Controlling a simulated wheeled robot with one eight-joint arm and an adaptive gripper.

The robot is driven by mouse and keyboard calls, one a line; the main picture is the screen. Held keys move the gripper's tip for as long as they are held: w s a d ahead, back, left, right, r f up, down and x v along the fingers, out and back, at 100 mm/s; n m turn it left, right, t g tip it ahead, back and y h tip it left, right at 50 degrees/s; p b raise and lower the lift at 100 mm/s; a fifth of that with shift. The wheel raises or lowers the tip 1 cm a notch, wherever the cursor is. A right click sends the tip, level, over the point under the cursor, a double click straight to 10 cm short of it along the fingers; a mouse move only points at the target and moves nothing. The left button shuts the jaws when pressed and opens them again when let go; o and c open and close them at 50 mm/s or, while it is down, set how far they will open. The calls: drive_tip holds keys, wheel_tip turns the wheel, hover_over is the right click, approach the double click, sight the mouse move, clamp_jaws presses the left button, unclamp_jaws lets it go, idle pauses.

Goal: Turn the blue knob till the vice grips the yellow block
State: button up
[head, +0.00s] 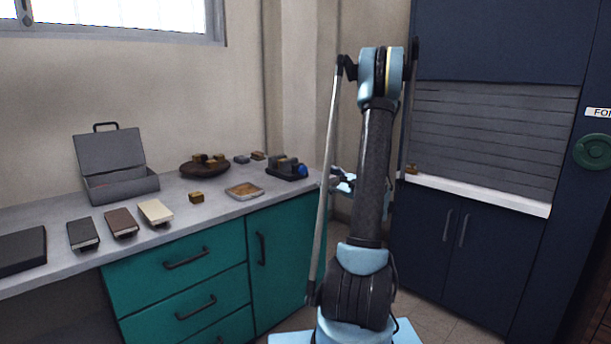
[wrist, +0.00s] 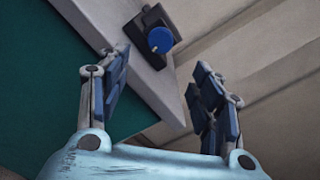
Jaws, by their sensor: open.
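The blue knob (head: 302,170) is on the right side of a dark vice (head: 284,173) at the right end of the grey counter. In the wrist view the blue knob (wrist: 161,39) faces me and has a small tan mark near its left edge. The dark vice body (wrist: 150,19) is behind it. My gripper (wrist: 162,72) is open and empty, its fingers apart and short of the knob. In the head view my gripper (head: 343,182) is right of the counter end, partly hidden by my arm. I cannot make out a yellow block in the vice; a yellowish-brown cube (head: 196,197) sits loose on the counter.
A shallow tray (head: 245,190), a brown bowl (head: 205,168) with blocks, several books (head: 155,213) and an open grey box (head: 120,186) are on the counter (head: 215,218). The counter edge runs beside my gripper. A dark cabinet (head: 470,235) stands to the right.

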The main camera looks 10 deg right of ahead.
sight(305, 171)
drive_tip(key=x, duration=1.3)
drive_tip(key=shift+w+a, duration=0.2)
drive_tip(key=c, duration=1.1)
